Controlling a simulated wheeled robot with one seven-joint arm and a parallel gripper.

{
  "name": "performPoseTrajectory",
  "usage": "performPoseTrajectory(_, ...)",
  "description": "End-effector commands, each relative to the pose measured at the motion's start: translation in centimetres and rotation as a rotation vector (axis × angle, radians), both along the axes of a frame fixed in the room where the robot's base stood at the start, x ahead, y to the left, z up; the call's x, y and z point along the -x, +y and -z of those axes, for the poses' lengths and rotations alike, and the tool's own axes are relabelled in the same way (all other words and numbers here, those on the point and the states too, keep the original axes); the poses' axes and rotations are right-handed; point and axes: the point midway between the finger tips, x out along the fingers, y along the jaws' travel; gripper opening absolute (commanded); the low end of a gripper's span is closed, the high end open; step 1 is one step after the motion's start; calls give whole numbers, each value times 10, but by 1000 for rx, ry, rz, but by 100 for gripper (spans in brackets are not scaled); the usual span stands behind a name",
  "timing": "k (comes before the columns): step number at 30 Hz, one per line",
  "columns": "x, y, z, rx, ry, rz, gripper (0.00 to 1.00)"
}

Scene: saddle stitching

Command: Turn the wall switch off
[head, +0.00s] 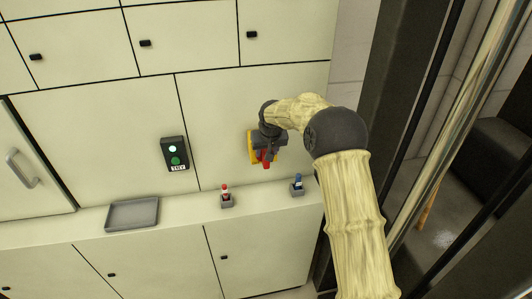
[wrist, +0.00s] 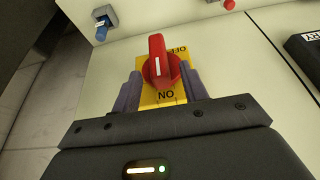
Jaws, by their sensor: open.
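The wall switch is a red rotary knob (wrist: 158,60) on a yellow plate (wrist: 203,78), with ON and OFF labels seen upside down in the wrist view. The knob's grip stands nearly upright in that view, and its white mark lies on the side towards the ON label. In the head view the red knob (head: 266,157) and yellow plate (head: 251,150) are partly hidden by my gripper (head: 272,145). My gripper (wrist: 161,84) is open, with one finger on each side of the knob. I cannot tell whether the fingers touch it.
A black box with a lit lamp and green button (head: 175,153) is on the wall to the left. On the ledge below are a grey tray (head: 133,214), a red-topped item (head: 226,195) and a blue item (head: 297,185) in small holders. A dark frame stands right.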

Motion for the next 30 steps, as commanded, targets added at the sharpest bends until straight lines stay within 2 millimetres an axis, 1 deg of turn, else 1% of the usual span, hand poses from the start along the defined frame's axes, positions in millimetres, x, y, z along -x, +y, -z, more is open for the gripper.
performPoseTrajectory(3,-6,2,16,1,3,0,44)
performPoseTrajectory(9,-15,4,36,0,0,0,44)
performPoseTrajectory(13,-17,5,41,1,-1,0,44)
performPoseTrajectory(20,-17,5,42,1,-1,0,44)
performPoseTrajectory(23,-17,5,42,1,-1,0,26)
performPoseTrajectory(24,-17,5,42,1,-1,0,18)
performPoseTrajectory(27,-17,5,42,0,-1,0,0)
performPoseTrajectory(30,-17,5,42,1,-1,-1,0)
